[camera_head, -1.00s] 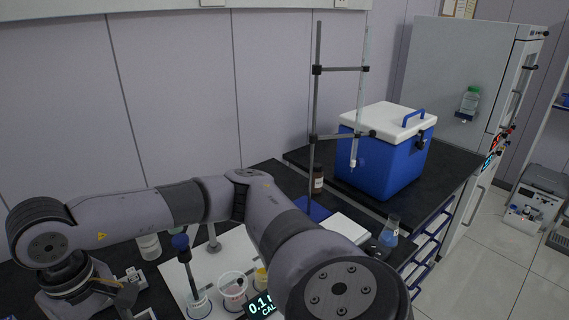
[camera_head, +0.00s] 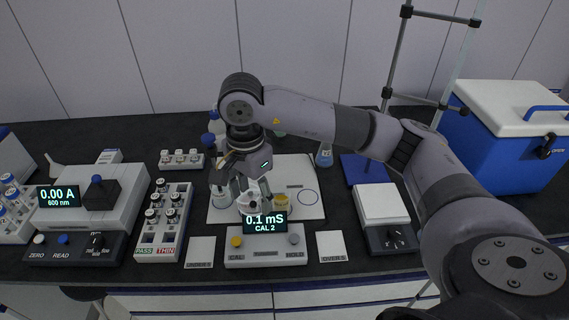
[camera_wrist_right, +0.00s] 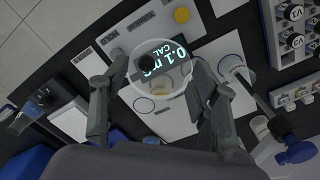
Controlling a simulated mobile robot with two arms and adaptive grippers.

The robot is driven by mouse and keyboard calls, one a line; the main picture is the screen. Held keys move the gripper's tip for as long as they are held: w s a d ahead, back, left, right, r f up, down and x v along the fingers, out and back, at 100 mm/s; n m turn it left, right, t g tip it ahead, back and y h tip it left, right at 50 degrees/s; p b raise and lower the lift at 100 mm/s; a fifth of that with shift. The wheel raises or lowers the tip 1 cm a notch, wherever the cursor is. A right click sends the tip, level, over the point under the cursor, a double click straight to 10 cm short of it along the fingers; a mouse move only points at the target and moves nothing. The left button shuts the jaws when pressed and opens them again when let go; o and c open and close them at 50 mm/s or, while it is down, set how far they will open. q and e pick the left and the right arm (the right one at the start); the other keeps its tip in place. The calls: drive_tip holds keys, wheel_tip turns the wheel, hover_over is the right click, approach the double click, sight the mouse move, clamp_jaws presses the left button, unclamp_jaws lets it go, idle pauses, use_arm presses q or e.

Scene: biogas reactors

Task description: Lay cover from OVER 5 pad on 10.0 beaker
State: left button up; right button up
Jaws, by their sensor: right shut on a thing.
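My right gripper (camera_head: 252,190) is low over the middle of the white mat, behind the meter. In the right wrist view its fingers (camera_wrist_right: 160,65) are apart, shut on the rim of a round clear cover (camera_wrist_right: 134,82). The yellow beaker (camera_head: 281,203) stands just right of the gripper. The beaker with a probe in it (camera_head: 222,197) stands to the left. Another vessel (camera_head: 252,207) is partly hidden by the hand and meter. I cannot read the beaker labels, so which is 10.0 is unclear. The OVER 5 pad (camera_head: 331,246) is bare. My left gripper is out of view.
The meter (camera_head: 266,242) reads 0.1 mS and stands in front of the mat. The UNDER 5 pad (camera_head: 201,252) is bare. A vial rack (camera_head: 160,235) stands left, a white-topped scale (camera_head: 382,204) right. A printed ring (camera_head: 308,197) on the mat is empty.

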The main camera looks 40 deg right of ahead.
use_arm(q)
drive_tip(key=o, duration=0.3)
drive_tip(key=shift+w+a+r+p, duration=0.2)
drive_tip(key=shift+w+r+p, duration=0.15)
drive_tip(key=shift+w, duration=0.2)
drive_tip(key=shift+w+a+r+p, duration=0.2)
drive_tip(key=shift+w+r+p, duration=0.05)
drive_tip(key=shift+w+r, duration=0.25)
use_arm(e)
drive_tip(key=m, duration=0.2)
drive_tip(key=w+d+m, duration=0.1)
drive_tip(key=m, duration=0.2)
drive_tip(key=w+m, duration=0.1)
drive_tip(key=m, duration=0.2)
drive_tip(key=shift+w+d+f, duration=0.1)
drive_tip(key=shift+w+d, duration=0.05)
drive_tip(key=shift+w, duration=0.05)
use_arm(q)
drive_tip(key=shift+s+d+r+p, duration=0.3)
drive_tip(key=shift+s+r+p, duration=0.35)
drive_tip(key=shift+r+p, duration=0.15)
use_arm(e)
drive_tip(key=w+d+f+m, duration=0.2)
drive_tip(key=d+f+m, duration=0.2)
drive_tip(key=m, duration=1.3)
drive_tip(key=w+d+f+m, duration=0.2)
drive_tip(key=d+f+m, duration=0.2)
drive_tip(key=m, duration=1.3)
drive_tip(key=shift+d+f, duration=0.35)
drive_tip(key=shift+d, duration=0.8)
